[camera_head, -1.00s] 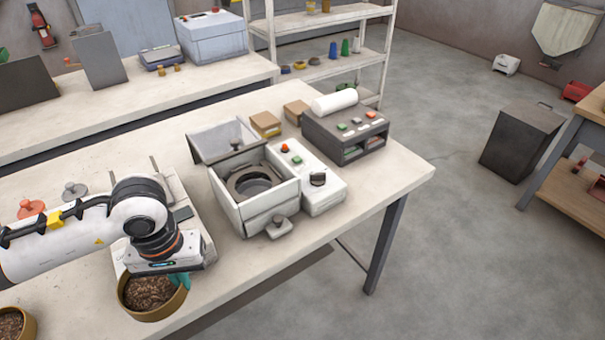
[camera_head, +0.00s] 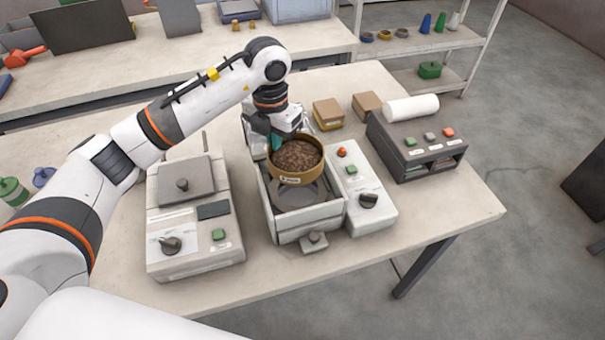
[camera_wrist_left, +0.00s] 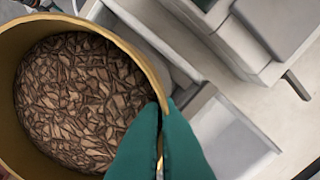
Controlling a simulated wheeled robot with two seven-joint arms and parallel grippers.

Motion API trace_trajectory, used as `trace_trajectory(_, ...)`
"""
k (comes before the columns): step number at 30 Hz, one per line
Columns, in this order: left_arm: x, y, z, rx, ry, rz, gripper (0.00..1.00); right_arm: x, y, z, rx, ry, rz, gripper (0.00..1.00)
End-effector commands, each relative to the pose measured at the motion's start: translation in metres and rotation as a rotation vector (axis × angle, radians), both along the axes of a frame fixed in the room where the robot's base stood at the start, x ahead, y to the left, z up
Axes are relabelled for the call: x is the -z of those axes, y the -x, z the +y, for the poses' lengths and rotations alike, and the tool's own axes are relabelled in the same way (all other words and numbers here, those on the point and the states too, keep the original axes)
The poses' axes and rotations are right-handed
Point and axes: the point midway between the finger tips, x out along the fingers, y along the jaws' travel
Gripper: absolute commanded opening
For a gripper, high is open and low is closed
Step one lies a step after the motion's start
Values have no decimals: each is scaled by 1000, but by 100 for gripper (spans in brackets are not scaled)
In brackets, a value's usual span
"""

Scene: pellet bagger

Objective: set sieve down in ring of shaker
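The sieve (camera_head: 297,178), a round tan pan full of brown chips, is held above the open box of the shaker (camera_head: 307,222) in the head view. The dark ring (camera_head: 287,196) inside the shaker is partly hidden beneath it. My left gripper (camera_head: 276,144) is shut on the sieve's rim at its far left side. In the left wrist view the teal fingertips (camera_wrist_left: 161,140) pinch the rim of the sieve (camera_wrist_left: 85,95), which looks about level in the head view. A gap seems to show between sieve and ring. My right gripper is not in view.
The shaker's control panel (camera_head: 359,190) stands against its right side. A balance-like device (camera_head: 192,228) is to the left. A dark grey unit with buttons (camera_head: 417,145) and small cardboard boxes (camera_head: 328,114) are beyond. The table's front right is clear.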

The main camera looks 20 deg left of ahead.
Motion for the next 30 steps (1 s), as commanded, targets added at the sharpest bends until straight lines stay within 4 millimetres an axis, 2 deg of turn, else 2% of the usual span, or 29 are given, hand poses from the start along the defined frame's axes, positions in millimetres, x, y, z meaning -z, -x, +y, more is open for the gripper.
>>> trace_trajectory(4, 6, -2, 0, -93, 0, 4, 0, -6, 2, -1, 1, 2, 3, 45)
trace_trajectory(12, 52, -2, 0, -102, 0, 3, 0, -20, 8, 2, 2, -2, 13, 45)
trace_trajectory(19, 71, -2, 0, -99, 0, 3, 0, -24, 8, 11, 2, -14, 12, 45)
trace_trajectory(24, 94, -2, 0, -99, 0, 2, 0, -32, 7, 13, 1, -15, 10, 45)
trace_trajectory(30, 99, -3, 0, -98, 0, -2, 0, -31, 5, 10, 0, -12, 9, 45)
